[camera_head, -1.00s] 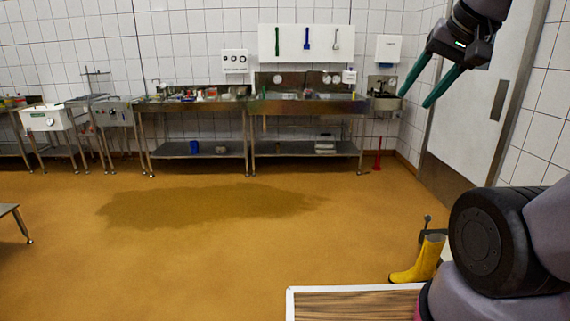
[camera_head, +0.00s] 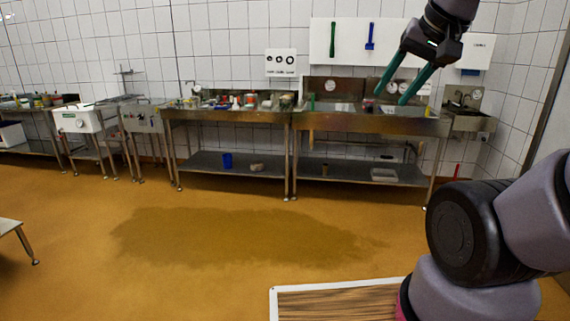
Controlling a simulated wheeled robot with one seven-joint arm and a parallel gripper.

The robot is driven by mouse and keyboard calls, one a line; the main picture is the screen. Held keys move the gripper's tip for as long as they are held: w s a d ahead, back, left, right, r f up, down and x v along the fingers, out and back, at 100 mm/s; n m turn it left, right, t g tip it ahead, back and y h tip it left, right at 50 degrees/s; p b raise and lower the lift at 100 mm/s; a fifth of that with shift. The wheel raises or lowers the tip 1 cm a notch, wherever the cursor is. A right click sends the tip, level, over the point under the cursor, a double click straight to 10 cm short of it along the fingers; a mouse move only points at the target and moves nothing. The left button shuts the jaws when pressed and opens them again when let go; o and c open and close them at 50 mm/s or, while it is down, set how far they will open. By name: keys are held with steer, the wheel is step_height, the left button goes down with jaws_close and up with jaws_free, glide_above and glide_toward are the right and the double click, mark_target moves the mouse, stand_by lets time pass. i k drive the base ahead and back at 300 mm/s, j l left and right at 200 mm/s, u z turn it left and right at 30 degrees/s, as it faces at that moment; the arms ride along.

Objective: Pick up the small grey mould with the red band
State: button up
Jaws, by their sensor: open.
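My gripper (camera_head: 391,98) is at the upper right, raised in the air, with its two green fingers apart and nothing between them. In the picture it overlaps the right steel counter, which stands well beyond it. Small items (camera_head: 236,101) stand on the steel counter by the far wall, some with red or white parts. They are too small to tell which, if any, is the small grey mould with the red band.
Two steel tables (camera_head: 236,117) (camera_head: 368,123) with lower shelves stand along the tiled wall. A white box unit (camera_head: 84,119) is further left. The orange floor (camera_head: 80,225) ahead is open, with a dark wet-looking patch (camera_head: 240,236).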

mark_target(368, 103)
steer(key=i+z, duration=0.25)
steer(key=i, duration=0.25)
steer(key=i+z, duration=0.2)
steer(key=i, duration=0.25)
steer(key=i+j+z, duration=0.1)
steer(key=i+z, duration=0.15)
steer(key=i, duration=0.25)
steer(key=i+j+z, duration=0.25)
steer(key=i, duration=0.2)
steer(key=i+l, duration=0.1)
steer(key=i, duration=0.4)
steer(key=i+l+u, duration=0.1)
steer(key=i, duration=0.4)
steer(key=i+l, duration=0.2)
steer(key=i, duration=0.3)
steer(key=i+l+u, duration=0.2)
steer(key=i+u, duration=0.2)
steer(key=i, duration=0.2)
steer(key=i+l+u, duration=0.2)
steer(key=i+l, duration=0.2)
steer(key=i+l+u, duration=0.2)
steer(key=i+l, duration=0.25)
steer(key=i+l+u, duration=0.15)
steer(key=i+l, duration=0.3)
steer(key=i+l+u, duration=0.2)
steer(key=i+l, duration=0.15)
steer(key=l, duration=0.35)
